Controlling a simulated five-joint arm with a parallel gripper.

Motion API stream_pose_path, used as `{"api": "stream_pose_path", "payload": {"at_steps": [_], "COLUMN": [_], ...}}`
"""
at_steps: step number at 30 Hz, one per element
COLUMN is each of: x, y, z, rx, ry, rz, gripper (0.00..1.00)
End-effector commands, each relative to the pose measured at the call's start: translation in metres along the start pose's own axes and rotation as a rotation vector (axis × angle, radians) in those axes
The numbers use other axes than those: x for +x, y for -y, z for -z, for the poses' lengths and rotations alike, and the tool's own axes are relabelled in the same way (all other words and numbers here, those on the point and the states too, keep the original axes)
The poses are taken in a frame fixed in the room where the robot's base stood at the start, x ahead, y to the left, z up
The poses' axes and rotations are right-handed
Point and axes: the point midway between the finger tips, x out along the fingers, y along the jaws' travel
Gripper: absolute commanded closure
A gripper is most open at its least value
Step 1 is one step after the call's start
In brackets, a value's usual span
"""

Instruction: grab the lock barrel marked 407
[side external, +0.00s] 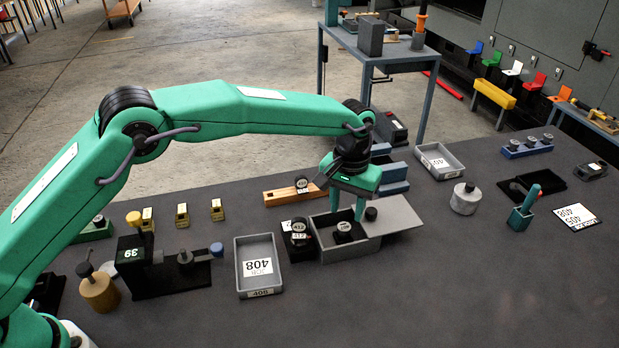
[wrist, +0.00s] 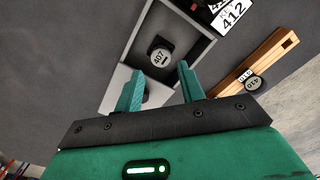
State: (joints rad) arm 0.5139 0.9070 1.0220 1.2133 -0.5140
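The lock barrel marked 407 (wrist: 160,52) is a black round piece with a pale label, standing inside a grey open box (wrist: 203,50). In the side external view the barrel (side external: 344,231) shows as a dark piece on the floor of the box (side external: 345,252). My gripper (side external: 348,203) points down over the box, with its fingers apart and nothing between them. In the wrist view the barrel lies beyond the two open green fingertips of my gripper (wrist: 160,80). The exact height of the fingertips above the barrel is hard to tell.
Black pieces marked 412 (side external: 299,236) stand left of the box. A wooden block (side external: 283,196) holds a barrel marked 410 (wrist: 253,82). A grey tray marked 408 (side external: 258,240) lies further left. A grey plate (side external: 395,219) adjoins the box's right side. The front right is clear.

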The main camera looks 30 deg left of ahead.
Motion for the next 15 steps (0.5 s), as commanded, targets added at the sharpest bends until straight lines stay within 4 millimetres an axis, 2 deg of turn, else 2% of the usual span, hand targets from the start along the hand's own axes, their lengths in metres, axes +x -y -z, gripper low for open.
{"api": "stream_pose_path", "payload": {"at_steps": [8,15], "x": [0.006,0.031], "y": [0.001,0.002], "z": [0.000,-0.001], "rx": [0.000,0.000], "ry": [0.001,0.002], "rz": [0.001,0.001], "gripper": [0.61,0.61]}}
